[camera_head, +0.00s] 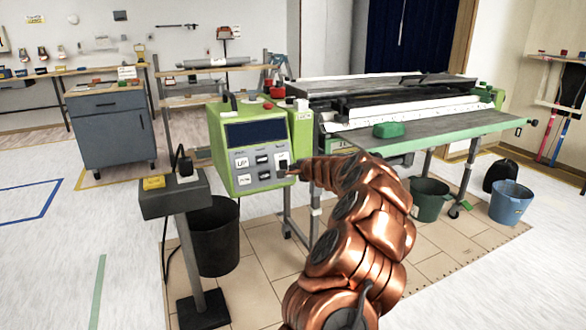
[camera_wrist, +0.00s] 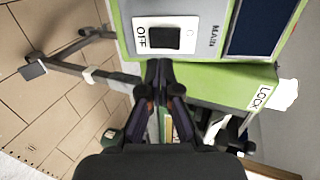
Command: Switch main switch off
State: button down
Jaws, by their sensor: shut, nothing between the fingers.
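The main switch (camera_wrist: 166,39) is a black rocker on a white plate on the green control box (camera_wrist: 135,8), with "OFF" printed at one end and "MAIN" beside the plate. In the head view the control box (camera_head: 219,150) stands at the front left corner of the machine, and the switch (camera_head: 283,163) is at the lower right of its panel. My gripper (camera_wrist: 160,66) is shut and empty, its tips just below the rocker in the wrist view. I cannot tell whether they touch the plate. In the head view my gripper (camera_head: 293,169) is small and dark against the panel's right edge.
A pedestal (camera_head: 172,200) with a yellow button and a black lever stands left of the control box, beside a black bin (camera_head: 215,238). The pasting table (camera_head: 440,128) extends right, with a green bucket (camera_head: 428,200) and blue bucket (camera_head: 510,203). The floor at front left is clear.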

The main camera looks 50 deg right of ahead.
jog(key=f+p+v, duration=0.1)
jog(key=v, duration=0.6)
jog(key=shift+s+a+f, duration=0.2)
jog(key=shift+s+a, duration=0.05)
jog(key=shift+s, duration=0.15)
dwell(0.3)
